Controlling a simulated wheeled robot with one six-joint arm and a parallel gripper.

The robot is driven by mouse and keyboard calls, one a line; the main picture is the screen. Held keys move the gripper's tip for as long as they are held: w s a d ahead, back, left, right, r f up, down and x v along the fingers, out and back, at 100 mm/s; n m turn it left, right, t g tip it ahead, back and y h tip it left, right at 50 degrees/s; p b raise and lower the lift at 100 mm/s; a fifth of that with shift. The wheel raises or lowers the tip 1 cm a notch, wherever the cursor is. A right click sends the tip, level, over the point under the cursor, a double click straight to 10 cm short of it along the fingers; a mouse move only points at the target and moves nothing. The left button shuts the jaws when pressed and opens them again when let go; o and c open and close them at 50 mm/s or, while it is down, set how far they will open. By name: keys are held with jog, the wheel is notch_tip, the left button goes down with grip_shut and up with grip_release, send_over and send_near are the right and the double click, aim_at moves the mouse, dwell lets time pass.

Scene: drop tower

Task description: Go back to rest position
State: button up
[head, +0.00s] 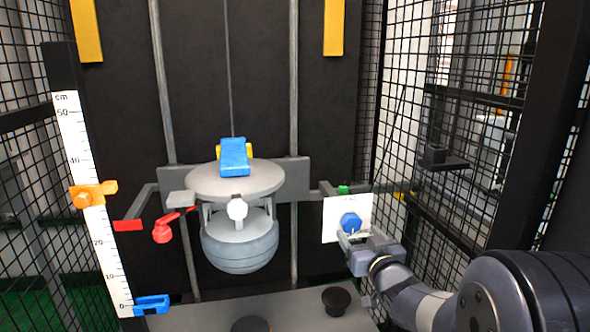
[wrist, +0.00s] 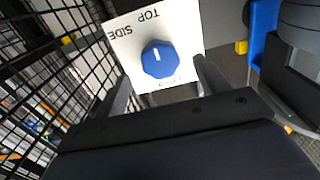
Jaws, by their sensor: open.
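My gripper (head: 356,240) is on the right in the head view, just in front of a white plate (head: 331,230) with a blue knob (head: 350,223). In the wrist view, the gripper's two fingers (wrist: 163,84) stand apart with nothing held between them. The blue knob (wrist: 160,59) sits on the white plate (wrist: 189,27), beyond the fingertips. The plate reads "TOP" and "SIDE", and a white mark shows on the knob. Lettering below the knob is too small to read.
A round grey platform (head: 262,181) with a blue block (head: 234,157) stands at centre, above a grey rounded weight (head: 240,248). A red lever (head: 163,231) is left of it. A cm scale (head: 95,215) stands at left. Black mesh (head: 425,200) closes the right side near my arm.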

aim_at(353, 226)
jog(key=w, duration=0.3)
jog(key=shift+w+a, duration=0.15)
jog(key=shift+a, duration=0.2)
